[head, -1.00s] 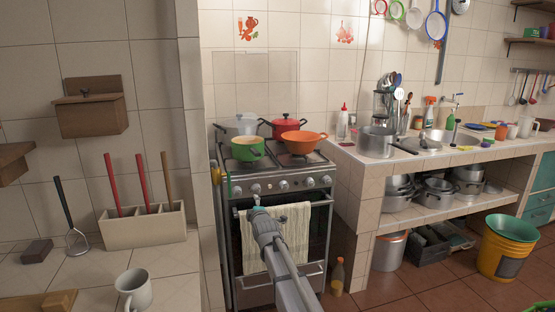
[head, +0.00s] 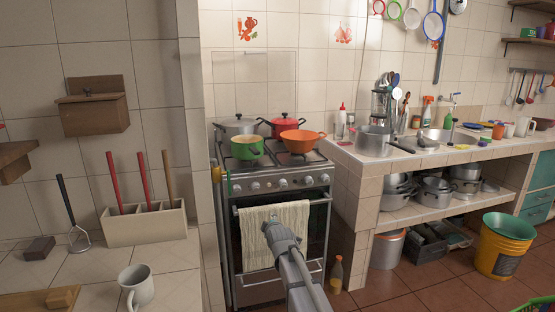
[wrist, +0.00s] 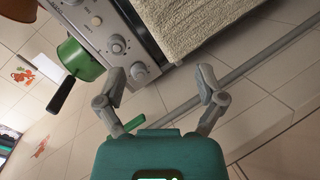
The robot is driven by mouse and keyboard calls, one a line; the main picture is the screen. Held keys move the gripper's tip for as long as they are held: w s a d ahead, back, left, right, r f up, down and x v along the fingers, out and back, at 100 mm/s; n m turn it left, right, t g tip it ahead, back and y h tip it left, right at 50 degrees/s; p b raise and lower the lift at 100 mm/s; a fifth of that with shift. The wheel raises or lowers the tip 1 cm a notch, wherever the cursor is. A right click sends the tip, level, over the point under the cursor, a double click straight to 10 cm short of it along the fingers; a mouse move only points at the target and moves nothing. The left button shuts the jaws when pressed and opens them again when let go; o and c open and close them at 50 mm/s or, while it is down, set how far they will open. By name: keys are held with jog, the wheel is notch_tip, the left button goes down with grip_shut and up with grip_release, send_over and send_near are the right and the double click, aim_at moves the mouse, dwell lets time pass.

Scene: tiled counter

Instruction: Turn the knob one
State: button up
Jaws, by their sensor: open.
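The stove (head: 325,200) has a row of round knobs along its front panel, among them one at the left (head: 255,185) and one near the middle (head: 283,183). I cannot tell which is knob one. My gripper (head: 268,226) is in front of the oven towel, below the knob row; its fingers are small and partly hidden in the head view. In the wrist view, my gripper (wrist: 161,85) is open and empty, fingers spread wide. A large knob (wrist: 117,45) and a smaller round one (wrist: 140,72) lie beyond the left finger, with no visible contact.
A cream towel (head: 257,250) hangs over the oven handle. A green pot (head: 247,147), an orange pan (head: 303,140), a red pot (head: 285,124) and a grey pot (head: 237,126) stand on the stovetop. Tiled counters flank the stove. A bottle (head: 337,275) stands on the floor at right.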

jog(key=s+d+f+m+g+h, duration=0.1)
jog(key=s+d+f+m+g, duration=0.35)
jog(key=s+d, duration=0.35)
jog(key=s+d+f+m+g+h, duration=0.2)
jog(key=s+d+f+m+g, duration=0.25)
jog(key=s, duration=0.65)
jog(key=s+d+f+m+g, duration=0.2)
jog(key=s+d+m, duration=0.15)
jog(key=s, duration=0.55)
jog(key=s+d+f+m+g, duration=0.1)
jog(key=s+d+m+g, duration=0.2)
jog(key=s, duration=0.5)
notch_tip(320, 180, up, 21)
jog(key=d+p, duration=0.1)
jog(key=p, duration=2)
jog(key=shift+s+r+p, duration=0.15)
jog(key=shift+s+p, duration=0.15)
jog(key=shift+s, duration=0.1)
